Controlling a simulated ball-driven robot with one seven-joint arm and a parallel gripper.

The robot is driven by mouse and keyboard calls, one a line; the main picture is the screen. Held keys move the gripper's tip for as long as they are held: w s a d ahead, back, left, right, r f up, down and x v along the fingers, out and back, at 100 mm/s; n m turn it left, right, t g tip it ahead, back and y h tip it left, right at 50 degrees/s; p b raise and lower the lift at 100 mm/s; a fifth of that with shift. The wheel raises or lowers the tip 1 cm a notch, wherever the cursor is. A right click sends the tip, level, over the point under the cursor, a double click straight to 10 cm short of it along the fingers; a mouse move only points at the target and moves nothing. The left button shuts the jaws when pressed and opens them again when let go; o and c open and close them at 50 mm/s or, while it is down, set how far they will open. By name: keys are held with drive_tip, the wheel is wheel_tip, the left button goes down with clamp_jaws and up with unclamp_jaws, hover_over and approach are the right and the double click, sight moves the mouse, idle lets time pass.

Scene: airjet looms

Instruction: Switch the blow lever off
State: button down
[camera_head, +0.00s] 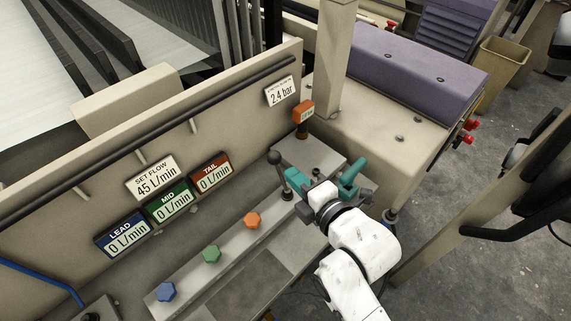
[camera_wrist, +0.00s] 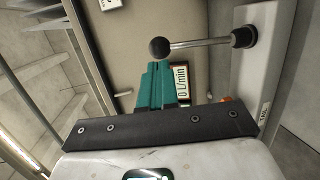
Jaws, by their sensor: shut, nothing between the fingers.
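The blow lever (camera_head: 280,175) is a thin metal rod with a black ball knob. In the head view it rises from a dark collar on the grey ledge and leans slightly left at the top. In the wrist view the lever (camera_wrist: 200,43) runs sideways from its collar to the ball, just beyond my fingertips. My gripper (camera_head: 293,178) has teal fingers, right beside the rod in the head view. The fingers (camera_wrist: 156,75) are together and empty in the wrist view. I cannot tell whether they touch the lever.
Orange (camera_head: 252,219), green (camera_head: 211,254) and blue (camera_head: 167,291) knobs line the ledge. The panel behind carries a "45 L/min" set-flow sign (camera_head: 153,177) and LEAD, MID and TAIL displays reading 0. An orange-topped post (camera_head: 303,113) and a beige column (camera_head: 336,60) stand behind my gripper.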

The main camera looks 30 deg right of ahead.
sight(276, 162)
drive_tip(key=shift+p+x, duration=0.35)
drive_tip(key=shift+x, duration=1.75)
drive_tip(key=shift+r, duration=0.1)
drive_tip(key=shift+w+a+r+g+p, duration=0.2)
drive_tip(key=shift+w+g+p, duration=0.1)
drive_tip(key=shift+p, duration=0.7)
drive_tip(key=shift+w+a+f, duration=0.1)
drive_tip(key=shift+w+f, duration=0.2)
drive_tip(key=shift+w, duration=0.1)
